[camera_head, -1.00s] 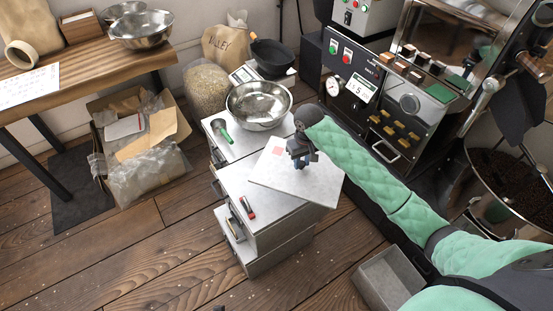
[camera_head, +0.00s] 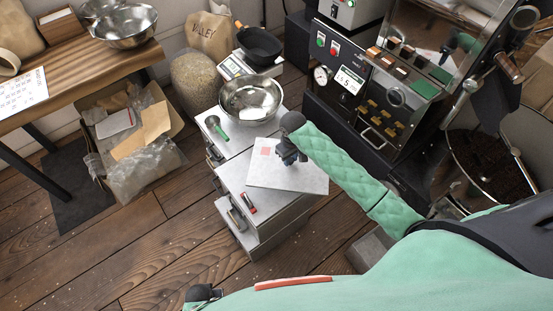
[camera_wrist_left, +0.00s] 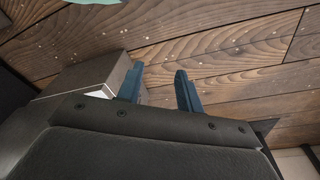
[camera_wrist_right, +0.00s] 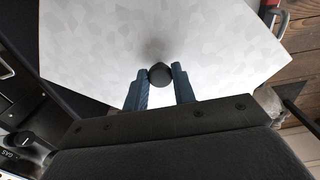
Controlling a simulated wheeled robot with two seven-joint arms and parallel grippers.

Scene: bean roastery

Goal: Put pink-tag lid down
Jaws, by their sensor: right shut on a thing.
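The pink-tag lid (camera_head: 305,179) is a flat pale square panel over the right part of the grey drawer cabinet (camera_head: 238,176). Its pink tag (camera_head: 265,151) shows near the far left corner. My right gripper (camera_head: 287,160) is shut on the lid's dark round knob (camera_wrist_right: 160,74), which sits between the fingertips in the right wrist view. The lid looks about level and hides the cabinet top below it; I cannot tell whether it touches. My left gripper (camera_wrist_left: 160,88) is open and empty above the wooden floor.
The roaster (camera_head: 375,95) stands to the right. Floor is clear at the front left.

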